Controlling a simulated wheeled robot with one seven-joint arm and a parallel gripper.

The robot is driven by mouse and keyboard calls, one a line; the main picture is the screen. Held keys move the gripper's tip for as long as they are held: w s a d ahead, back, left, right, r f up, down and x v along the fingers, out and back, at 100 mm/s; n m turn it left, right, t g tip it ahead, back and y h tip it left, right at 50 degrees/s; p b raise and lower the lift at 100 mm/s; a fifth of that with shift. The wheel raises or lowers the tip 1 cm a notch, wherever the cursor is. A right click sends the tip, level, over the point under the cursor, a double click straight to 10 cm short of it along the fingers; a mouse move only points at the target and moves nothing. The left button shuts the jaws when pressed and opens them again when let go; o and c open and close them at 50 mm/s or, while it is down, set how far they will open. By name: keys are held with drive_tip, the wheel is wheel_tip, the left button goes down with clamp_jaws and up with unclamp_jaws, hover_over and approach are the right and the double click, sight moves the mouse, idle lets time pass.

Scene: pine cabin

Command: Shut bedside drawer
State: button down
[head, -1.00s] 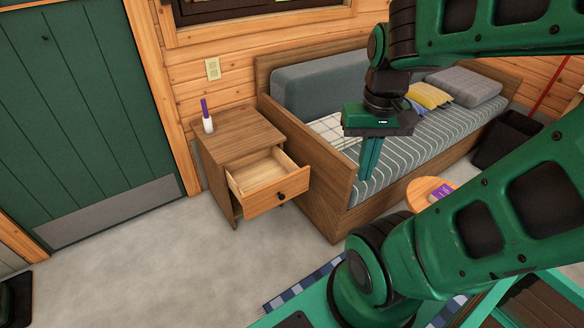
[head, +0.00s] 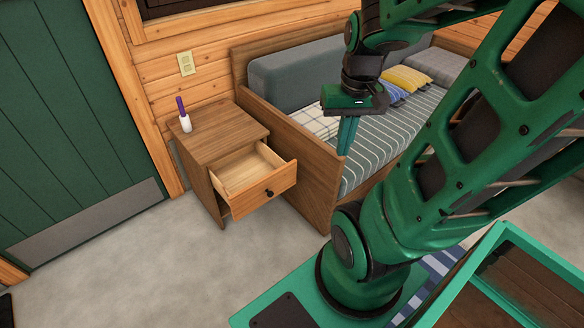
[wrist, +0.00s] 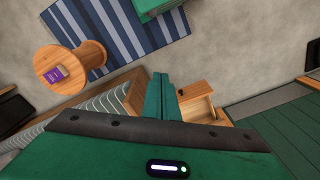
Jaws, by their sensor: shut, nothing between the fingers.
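The wooden bedside cabinet (head: 205,140) stands against the pine wall, left of the bed. Its top drawer (head: 265,192) is pulled out, with a dark round knob on its front, and the inside looks empty. The drawer also shows in the wrist view (wrist: 197,98), just right of the fingers. My gripper (head: 347,148) is shut and empty, pointing down. In the head view it appears to the right of the drawer, in front of the bed; in the wrist view its fingers (wrist: 161,84) are together. It looks apart from the drawer.
A white and purple bottle (head: 184,118) stands on the cabinet top. The bed's wooden side (head: 305,175) rises close to the cabinet's right. A round spool-like stool (wrist: 72,66) and a striped rug (wrist: 125,30) lie nearby. Bare floor (head: 160,250) is free before the cabinet.

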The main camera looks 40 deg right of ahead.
drive_tip(key=w+d+f+t, duration=0.1)
drive_tip(key=w+d+f, duration=0.2)
drive_tip(key=w+f, duration=0.55)
drive_tip(key=m+t, duration=0.8)
drive_tip(key=m, duration=0.3)
approach(289, 167)
wheel_tip(289, 167, down, 4)
drive_tip(key=w, duration=0.3)
drive_tip(key=shift+w+a, duration=0.1)
drive_tip(key=shift+w, duration=0.45)
drive_tip(key=shift+r, duration=0.1)
